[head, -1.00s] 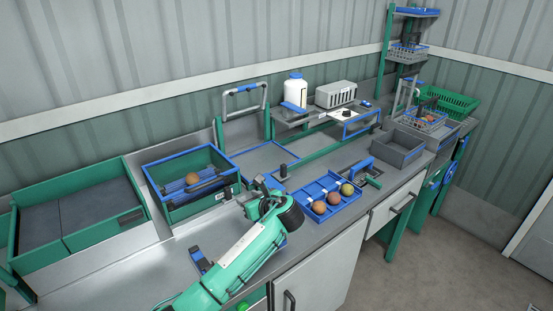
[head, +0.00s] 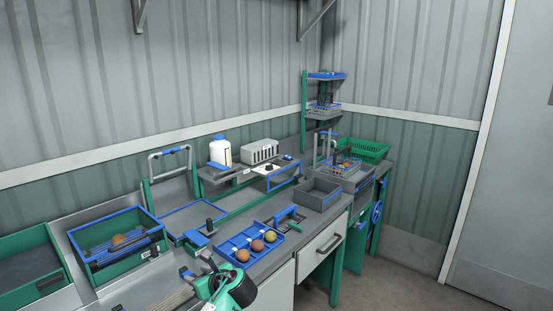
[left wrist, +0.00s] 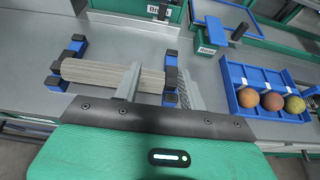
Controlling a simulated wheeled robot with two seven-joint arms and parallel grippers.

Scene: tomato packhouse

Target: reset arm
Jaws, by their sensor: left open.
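My left gripper (head: 196,264) shows at the bottom of the head view, over the bench just left of the blue tray. In the left wrist view its two fingers (left wrist: 159,74) stand apart, open. A beige ribbed stack (left wrist: 85,73) lies in a blue holder (left wrist: 72,46) below the fingers, and one finger crosses in front of it. I see no grip on it; the exact gap is unclear. The stack also shows at the lower edge of the head view (head: 174,298). My right gripper is not in view.
The blue tray (head: 228,247) holds three round fruits. A green crate (head: 88,272) with a blue rim stands left. A grey bin (head: 316,197), wire baskets and a green basket (head: 365,151) stand right. A raised shelf with a white bottle (head: 220,152) is behind.

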